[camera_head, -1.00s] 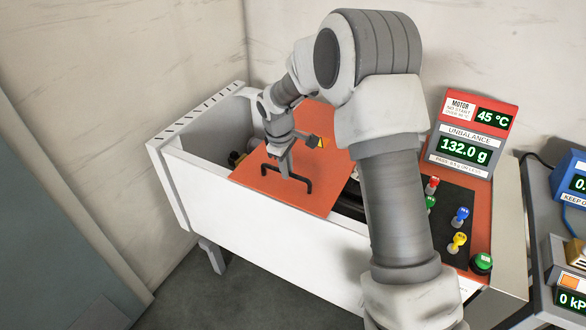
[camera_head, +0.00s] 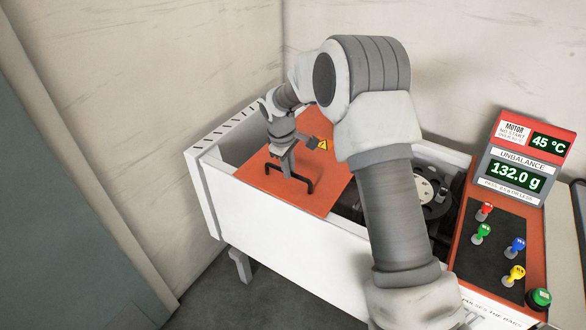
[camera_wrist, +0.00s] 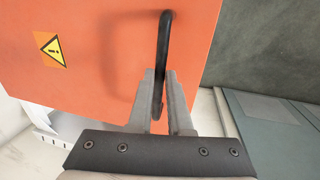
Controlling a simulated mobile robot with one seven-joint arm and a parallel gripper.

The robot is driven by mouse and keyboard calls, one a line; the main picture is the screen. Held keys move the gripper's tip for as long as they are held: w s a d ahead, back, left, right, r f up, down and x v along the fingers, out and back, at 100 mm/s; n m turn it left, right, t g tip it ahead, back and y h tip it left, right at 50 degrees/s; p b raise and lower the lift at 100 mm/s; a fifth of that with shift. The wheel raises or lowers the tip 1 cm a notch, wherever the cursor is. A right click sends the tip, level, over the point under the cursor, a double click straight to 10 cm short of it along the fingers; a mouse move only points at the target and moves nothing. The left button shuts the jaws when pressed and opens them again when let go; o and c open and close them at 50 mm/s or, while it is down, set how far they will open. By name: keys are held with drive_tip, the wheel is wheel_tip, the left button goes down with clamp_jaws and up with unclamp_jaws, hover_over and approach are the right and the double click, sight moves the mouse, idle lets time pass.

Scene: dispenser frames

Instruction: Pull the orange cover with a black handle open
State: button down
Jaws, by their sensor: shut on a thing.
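The orange cover (camera_head: 322,196) lies flat over the left part of the white machine housing, with a yellow warning label on it. Its black handle (camera_head: 307,184) stands up near the cover's front edge. My gripper (camera_head: 286,175) is shut on the handle from above. In the wrist view the black handle (camera_wrist: 164,50) runs between my two fingers (camera_wrist: 160,105), and the orange cover (camera_wrist: 95,60) fills much of the picture. To the right of the cover an opening shows a dark round rotor part (camera_head: 432,192), partly hidden by my arm.
The white housing (camera_head: 270,225) has a raised rim around the cover. On the right stands an orange panel with several coloured knobs (camera_head: 516,275), a green button (camera_head: 540,298) and a display (camera_head: 515,175). A wall (camera_head: 130,100) is close at the left and back.

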drive_tip(key=shift+w+a, duration=0.3)
drive_tip(key=shift+a, duration=0.15)
drive_tip(key=c, duration=0.8)
unclamp_jaws()
drive_tip(key=shift+c, duration=0.2)
drive_tip(key=shift+r, duration=0.1)
wheel_tip(320, 180, up, 17)
drive_tip(key=s+a+p, duration=0.2)
drive_tip(key=s, duration=0.1)
